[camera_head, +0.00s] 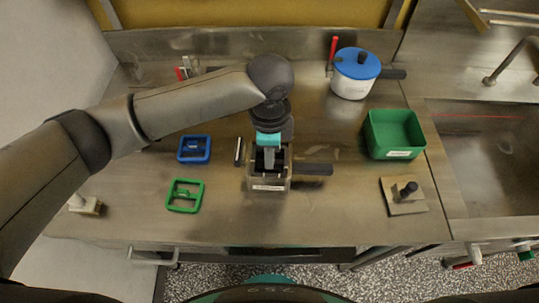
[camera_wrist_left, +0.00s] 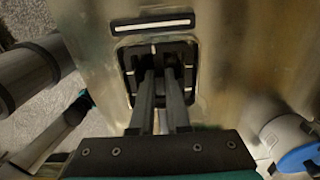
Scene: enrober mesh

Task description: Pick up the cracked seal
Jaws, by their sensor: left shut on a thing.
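My left gripper (camera_head: 268,158) reaches down into a small clear-walled box (camera_head: 268,185) at the middle of the bench. In the left wrist view its fingers (camera_wrist_left: 160,125) are close together inside the square opening, shut on a black part (camera_wrist_left: 131,82) in there. This dark part may be the cracked seal; no crack can be made out, and the fingers hide much of it. A blue frame (camera_head: 194,149) and a green frame (camera_head: 185,195) lie flat to the left. My right gripper is not in view.
A thin pale strip with dark edges (camera_head: 238,152) lies just left of the box, and a dark bar (camera_head: 313,169) sticks out to its right. A green bin (camera_head: 394,134), blue-lidded pot (camera_head: 355,73) and plate with a black knob (camera_head: 404,196) stand on the right, before the sink (camera_head: 490,165).

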